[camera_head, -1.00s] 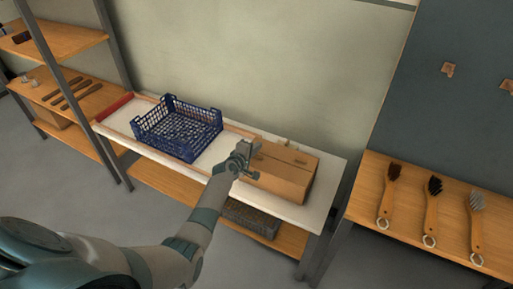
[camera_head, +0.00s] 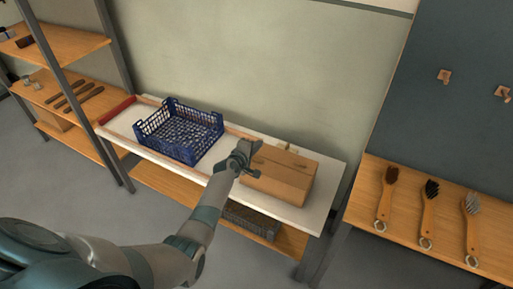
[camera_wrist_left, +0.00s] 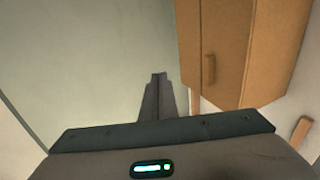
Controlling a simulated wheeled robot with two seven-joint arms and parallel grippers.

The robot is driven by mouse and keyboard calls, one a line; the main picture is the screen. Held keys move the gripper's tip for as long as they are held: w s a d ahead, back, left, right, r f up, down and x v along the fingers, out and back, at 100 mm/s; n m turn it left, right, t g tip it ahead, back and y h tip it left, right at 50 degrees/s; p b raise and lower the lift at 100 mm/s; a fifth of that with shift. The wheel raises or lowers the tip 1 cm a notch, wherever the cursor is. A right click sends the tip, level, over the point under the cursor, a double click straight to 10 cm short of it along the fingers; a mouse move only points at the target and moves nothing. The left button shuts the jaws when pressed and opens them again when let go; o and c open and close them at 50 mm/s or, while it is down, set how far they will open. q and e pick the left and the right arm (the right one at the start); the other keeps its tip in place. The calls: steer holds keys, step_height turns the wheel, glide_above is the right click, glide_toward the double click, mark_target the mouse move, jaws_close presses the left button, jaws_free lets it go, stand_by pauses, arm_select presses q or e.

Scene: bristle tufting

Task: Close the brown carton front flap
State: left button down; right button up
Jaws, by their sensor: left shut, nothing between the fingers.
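The brown carton (camera_head: 284,177) stands on the right part of the white bench top. Its top looks closed, with a seam along it; I cannot make out the front flap separately. My left gripper (camera_head: 252,158) is at the carton's left end, close to its upper edge, and hides part of that end. I cannot tell whether it touches. My right gripper is not in view.
A blue crate (camera_head: 180,131) sits left of the carton on the white bench (camera_head: 318,208). A dark tray (camera_head: 250,219) lies on the shelf below. Several brushes lie on the wooden table (camera_head: 360,205) at right. Wooden shelves (camera_head: 75,98) stand at left.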

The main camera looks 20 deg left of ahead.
arm_select(q)
step_height(320, 180, up, 12)
steer(key=shift+f, duration=0.25)
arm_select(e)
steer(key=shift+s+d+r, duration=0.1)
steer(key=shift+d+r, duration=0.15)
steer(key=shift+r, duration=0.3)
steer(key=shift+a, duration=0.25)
